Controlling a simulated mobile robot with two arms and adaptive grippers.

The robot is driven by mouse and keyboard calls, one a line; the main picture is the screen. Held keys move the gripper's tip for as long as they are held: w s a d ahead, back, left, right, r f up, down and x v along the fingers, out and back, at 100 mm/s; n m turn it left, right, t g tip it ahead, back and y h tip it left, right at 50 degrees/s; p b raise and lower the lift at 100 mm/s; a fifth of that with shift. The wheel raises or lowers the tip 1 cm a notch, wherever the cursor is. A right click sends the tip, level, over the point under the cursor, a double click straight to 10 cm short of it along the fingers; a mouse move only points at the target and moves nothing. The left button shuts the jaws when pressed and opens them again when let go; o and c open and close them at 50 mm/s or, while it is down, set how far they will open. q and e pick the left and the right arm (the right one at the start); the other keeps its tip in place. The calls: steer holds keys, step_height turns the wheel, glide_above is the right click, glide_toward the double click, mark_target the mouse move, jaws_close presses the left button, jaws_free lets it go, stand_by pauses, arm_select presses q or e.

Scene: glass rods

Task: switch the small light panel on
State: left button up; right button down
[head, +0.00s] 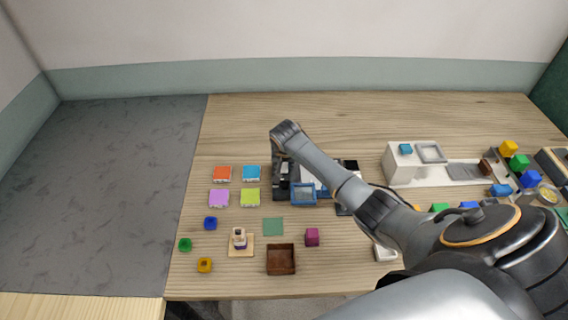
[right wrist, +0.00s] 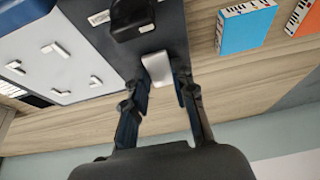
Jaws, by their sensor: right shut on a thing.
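My right gripper (right wrist: 160,82) points down at a dark grey unit (right wrist: 108,38), and its two fingers stand on either side of a small silver piece (right wrist: 158,69). It is shut on that piece, which sits at the unit's edge. A black knob-like part (right wrist: 130,16) is beside it. A pale panel (right wrist: 52,55) with several small white bars lies next to the dark unit. In the head view, my right arm partly covers the dark unit (head: 278,190). I cannot tell which part is the small light panel or whether it is lit. My left gripper is not in view.
A blue-framed tray (head: 303,194) is close to my wrist. A brown box (head: 281,260) is in front. The table's back strip is clear.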

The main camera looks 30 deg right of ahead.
mark_target(284, 168)
steer(key=shift+w+d+r+g, duration=0.1)
steer(key=shift+w+r+g, duration=0.05)
steer(key=shift+g, duration=0.15)
steer(key=shift+y, duration=0.4)
steer(key=shift+w+d+g+y, duration=0.1)
steer(key=shift+w+g+y, duration=0.2)
steer(key=shift+g, duration=0.5)
steer(key=shift+g+y+b, duration=0.3)
steer(key=shift+g+b, duration=0.2)
steer(key=shift+b, duration=0.25)
steer(key=c, duration=1.1)
jaws_free()
steer(key=r, duration=1.1)
steer(key=shift+s+r, duration=0.3)
steer(key=shift+r, duration=0.1)
